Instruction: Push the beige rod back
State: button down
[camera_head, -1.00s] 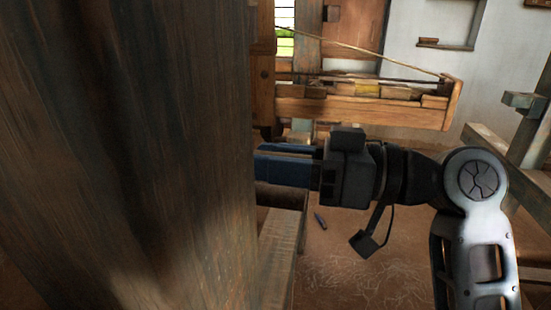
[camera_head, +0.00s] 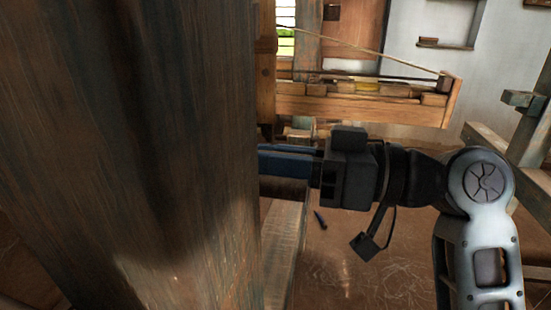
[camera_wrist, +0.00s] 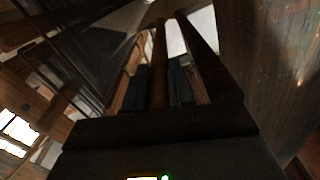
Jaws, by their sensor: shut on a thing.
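My gripper (camera_head: 268,160) has blue fingers that point left, and their tips are hidden behind the big dark post in the head view. In the wrist view my gripper (camera_wrist: 160,85) is shut, with its two dark fingers on either side of a slim brownish rod (camera_wrist: 159,55). This rod looks brown in the shade, and I cannot tell for sure that it is the beige rod. A thin beige strip (camera_head: 370,52) slants over the wooden loom box at the back in the head view, apart from my gripper.
The dark wooden post (camera_head: 140,150) fills the left of the head view, close to my fingers. The wooden loom box (camera_head: 360,109) lies behind. A dark beam (camera_wrist: 207,55) runs beside the rod. A green-grey frame (camera_head: 510,155) stands at right.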

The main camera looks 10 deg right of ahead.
jog(key=c, duration=1)
grip_release()
jog(key=shift+s+a, duration=0.1)
jog(key=shift+s, duration=0.15)
jog(key=shift+o, duration=0.2)
jog(key=shift+w, duration=0.1)
